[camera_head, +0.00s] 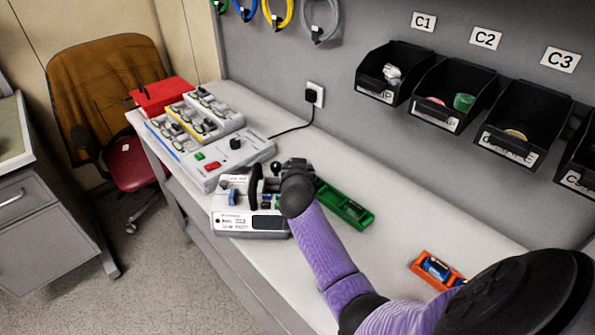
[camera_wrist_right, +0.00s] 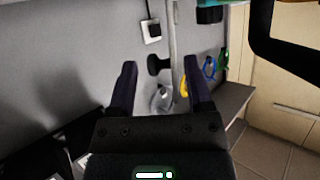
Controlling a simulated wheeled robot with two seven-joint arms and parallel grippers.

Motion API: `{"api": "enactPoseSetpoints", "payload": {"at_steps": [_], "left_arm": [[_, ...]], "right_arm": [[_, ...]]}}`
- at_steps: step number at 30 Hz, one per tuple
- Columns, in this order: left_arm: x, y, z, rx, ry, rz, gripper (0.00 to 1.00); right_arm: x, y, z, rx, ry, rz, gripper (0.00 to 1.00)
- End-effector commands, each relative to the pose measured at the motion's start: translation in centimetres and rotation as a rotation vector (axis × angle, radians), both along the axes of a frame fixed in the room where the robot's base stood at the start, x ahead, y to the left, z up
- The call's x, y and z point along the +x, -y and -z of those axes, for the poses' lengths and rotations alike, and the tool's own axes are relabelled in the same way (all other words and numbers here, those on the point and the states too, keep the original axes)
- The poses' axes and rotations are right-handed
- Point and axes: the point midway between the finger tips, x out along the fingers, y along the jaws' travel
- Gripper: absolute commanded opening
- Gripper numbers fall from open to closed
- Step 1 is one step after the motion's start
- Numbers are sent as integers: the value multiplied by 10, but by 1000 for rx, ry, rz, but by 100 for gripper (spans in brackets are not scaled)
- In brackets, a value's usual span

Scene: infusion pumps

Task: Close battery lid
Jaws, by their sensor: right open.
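The infusion pump (camera_head: 250,222), a white and grey box, sits on the table left of the middle in the head view. Its upper part is partly covered by my right gripper and wrist. I cannot pick out the battery lid or tell its position. My right gripper (camera_head: 270,184) is over the pump, with the purple arm coming in from the lower right. In the right wrist view the gripper (camera_wrist_right: 159,66) is open, its two dark fingers apart. A small dark shape shows between them; I cannot tell what it is. My left gripper is not in view.
A green tray (camera_head: 352,213) lies right of the pump, and an orange tray (camera_head: 418,266) with a blue battery (camera_head: 436,268) lies nearer. A grey-white case (camera_head: 228,160) and a red box (camera_head: 163,96) stand farther left. Black bins (camera_head: 440,93) hang on the wall.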

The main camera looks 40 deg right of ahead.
Motion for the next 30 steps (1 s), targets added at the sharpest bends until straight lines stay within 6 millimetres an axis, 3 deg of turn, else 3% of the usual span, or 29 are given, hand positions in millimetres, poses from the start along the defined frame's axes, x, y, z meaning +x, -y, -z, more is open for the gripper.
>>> {"api": "enactPoseSetpoints", "payload": {"at_steps": [7, 16, 30], "left_arm": [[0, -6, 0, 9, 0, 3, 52], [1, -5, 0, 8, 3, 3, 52], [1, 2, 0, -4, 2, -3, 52]], "right_arm": [[1, 1, 0, 0, 1, -1, 65], [1, 0, 0, 0, 1, -1, 1], [1, 0, 0, -6, -4, -2, 0]]}}
